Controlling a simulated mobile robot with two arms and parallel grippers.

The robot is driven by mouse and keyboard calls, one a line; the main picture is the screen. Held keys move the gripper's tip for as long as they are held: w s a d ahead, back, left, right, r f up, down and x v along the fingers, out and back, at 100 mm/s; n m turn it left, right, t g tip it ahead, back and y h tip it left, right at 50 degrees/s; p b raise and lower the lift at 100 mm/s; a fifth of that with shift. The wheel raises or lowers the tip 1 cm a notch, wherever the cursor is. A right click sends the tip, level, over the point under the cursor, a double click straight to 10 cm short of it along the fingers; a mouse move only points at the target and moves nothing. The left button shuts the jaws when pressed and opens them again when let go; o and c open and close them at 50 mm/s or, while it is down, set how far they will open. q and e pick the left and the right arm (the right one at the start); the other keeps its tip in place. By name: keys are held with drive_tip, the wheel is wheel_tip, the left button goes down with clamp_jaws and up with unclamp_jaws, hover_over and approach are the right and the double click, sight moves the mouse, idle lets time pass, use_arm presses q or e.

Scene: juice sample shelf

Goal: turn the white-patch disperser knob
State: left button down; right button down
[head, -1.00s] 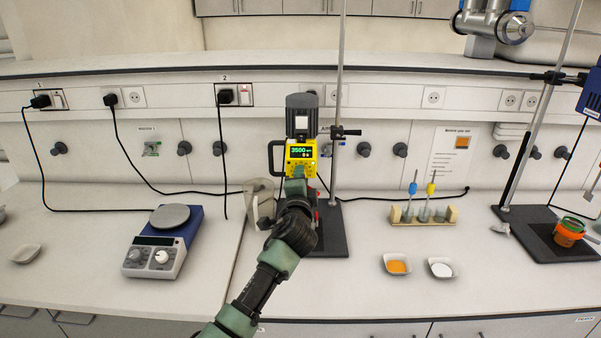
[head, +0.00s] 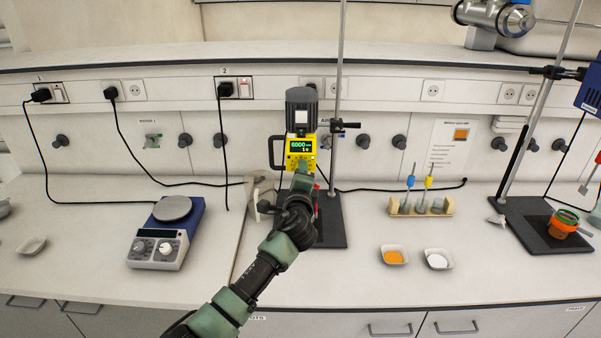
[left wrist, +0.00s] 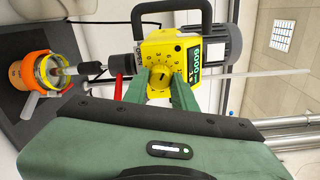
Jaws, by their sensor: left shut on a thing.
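The disperser (head: 301,150) has a yellow body, a dark grey motor with a white patch, and a lit green display that seems to read 6000. It hangs on an upright rod. Its round yellow knob (left wrist: 160,82) faces my gripper in the left wrist view. My left gripper (head: 301,172) is at the lower front of the yellow body. In the left wrist view its two green fingers (left wrist: 166,88) close around the knob's sides. In the head view the knob is mostly hidden by my gripper. My right gripper is in neither view.
A vessel in an orange holder (left wrist: 42,78) sits under the disperser shaft. Left stands a blue hotplate (head: 165,232). Right are a tube rack (head: 421,208), a dish of orange powder (head: 394,255) and a dish of white powder (head: 438,259). The front bench is mostly clear.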

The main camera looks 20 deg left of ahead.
use_arm(q)
drive_tip(key=shift+f, duration=0.15)
drive_tip(key=c, duration=1.1)
unclamp_jaws()
drive_tip(key=shift+c, duration=0.2)
drive_tip(key=shift+s, duration=0.1)
drive_tip(key=b+v, duration=0.2)
drive_tip(key=v, duration=0.5)
drive_tip(key=shift+s, duration=0.3)
drive_tip(key=shift+d, duration=0.1)
